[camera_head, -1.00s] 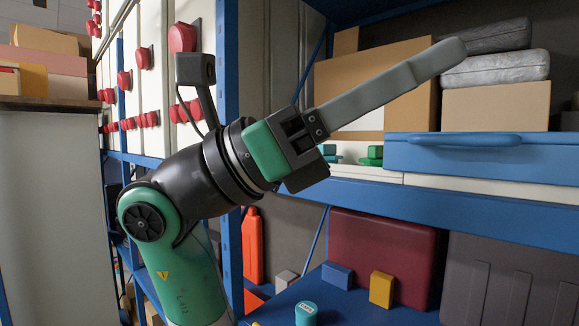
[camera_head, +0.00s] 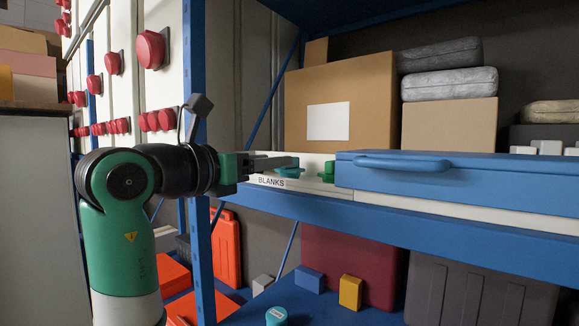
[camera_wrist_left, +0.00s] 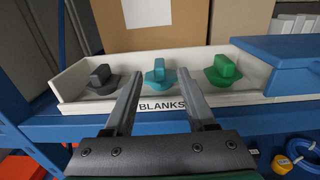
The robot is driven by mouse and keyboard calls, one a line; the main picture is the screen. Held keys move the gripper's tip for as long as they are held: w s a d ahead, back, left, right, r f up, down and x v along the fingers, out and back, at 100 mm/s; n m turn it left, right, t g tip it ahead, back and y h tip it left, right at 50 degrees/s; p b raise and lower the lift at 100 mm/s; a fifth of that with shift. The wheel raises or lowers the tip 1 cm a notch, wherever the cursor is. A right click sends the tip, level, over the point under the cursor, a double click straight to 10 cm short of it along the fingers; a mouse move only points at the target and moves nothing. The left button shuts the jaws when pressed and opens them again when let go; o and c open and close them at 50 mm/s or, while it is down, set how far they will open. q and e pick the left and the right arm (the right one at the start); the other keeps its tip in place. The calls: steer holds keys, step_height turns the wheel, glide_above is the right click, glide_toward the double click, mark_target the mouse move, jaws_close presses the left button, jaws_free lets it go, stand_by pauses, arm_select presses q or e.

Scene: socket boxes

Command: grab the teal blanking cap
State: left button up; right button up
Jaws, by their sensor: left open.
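The teal blanking cap (camera_wrist_left: 158,80), a flanged piece with an upright grip, sits in the middle of the white BLANKS tray (camera_wrist_left: 244,98). In the head view the cap (camera_head: 289,172) is partly covered by my fingers. My left gripper (camera_wrist_left: 159,74) is open and level, pointing at the tray. In the wrist view its fingertips appear on either side of the cap's grip, with gaps on both sides; I see no contact. I cannot tell how far the tips reach past the grip. My right gripper is not in view.
A grey cap (camera_wrist_left: 101,80) lies left of the teal one and a green cap (camera_wrist_left: 222,72) right of it. A blue lidded box (camera_head: 450,178) borders the tray on the right. A cardboard box (camera_head: 340,105) stands behind. A blue rack post (camera_head: 196,200) is near my left arm.

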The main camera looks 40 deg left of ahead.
mark_target(290, 168)
arm_select(q)
steer(key=w+p, duration=0.2)
steer(key=w, duration=0.1)
steer(key=w+p, duration=0.1)
steer(key=shift+w+a+r+p, duration=0.25)
steer(key=shift+w+p, duration=0.05)
steer(key=shift+w, duration=0.1)
steer(key=shift+w+f, duration=0.15)
steer(key=shift+w, duration=0.05)
jaws_close()
